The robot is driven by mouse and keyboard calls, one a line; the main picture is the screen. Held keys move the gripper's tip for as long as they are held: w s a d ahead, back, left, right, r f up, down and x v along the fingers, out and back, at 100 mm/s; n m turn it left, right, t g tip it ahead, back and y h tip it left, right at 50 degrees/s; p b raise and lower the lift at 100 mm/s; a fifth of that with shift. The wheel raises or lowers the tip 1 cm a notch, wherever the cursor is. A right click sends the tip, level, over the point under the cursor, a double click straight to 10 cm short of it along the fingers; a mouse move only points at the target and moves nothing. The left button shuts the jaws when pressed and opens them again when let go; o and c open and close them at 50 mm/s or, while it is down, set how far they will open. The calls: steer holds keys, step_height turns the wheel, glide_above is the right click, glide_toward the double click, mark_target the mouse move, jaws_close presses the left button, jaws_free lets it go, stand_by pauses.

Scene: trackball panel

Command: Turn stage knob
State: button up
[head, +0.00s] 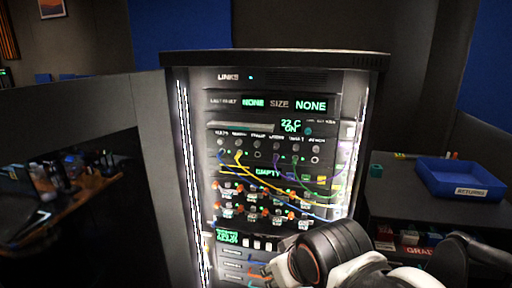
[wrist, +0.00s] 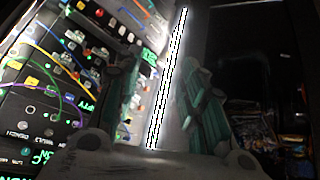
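A tall dark rack (head: 275,60) stands in the middle of the head view, its panel lit by green readouts. Rows of small knobs or switches with orange parts (head: 250,202) fill its middle; they also show at the left of the wrist view (wrist: 72,36). I cannot tell which is the stage knob; no such label is readable. My gripper (wrist: 160,65) is open, with two teal-padded fingers well apart and nothing between them. A bright light strip (wrist: 165,85) on the rack's edge shows behind the gap. In the head view my arm hides the rack's lower right.
Blue, yellow and purple cables (head: 285,187) loop across the panel. A green display (head: 227,237) sits lower down. A blue tray (head: 460,180) rests on a dark cabinet at the right. A partition (head: 165,170) stands close to the rack's left.

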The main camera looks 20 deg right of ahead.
steer(key=w+d+r+n+h+p, duration=0.25)
steer(key=w+d+r+n, duration=0.2)
steer(key=w+n, duration=0.4)
steer(key=n+t+h+p, duration=0.4)
steer(key=n+t+h, duration=0.35)
steer(key=n, duration=1.55)
glide_toward(256, 146)
steer(key=shift+y, duration=0.3)
steer(key=b+x, duration=0.2)
steer(key=x, duration=0.6)
steer(key=shift+w+d+r, duration=0.1)
steer(key=shift+d+r, duration=0.1)
steer(key=shift+d, duration=0.1)
jaws_close()
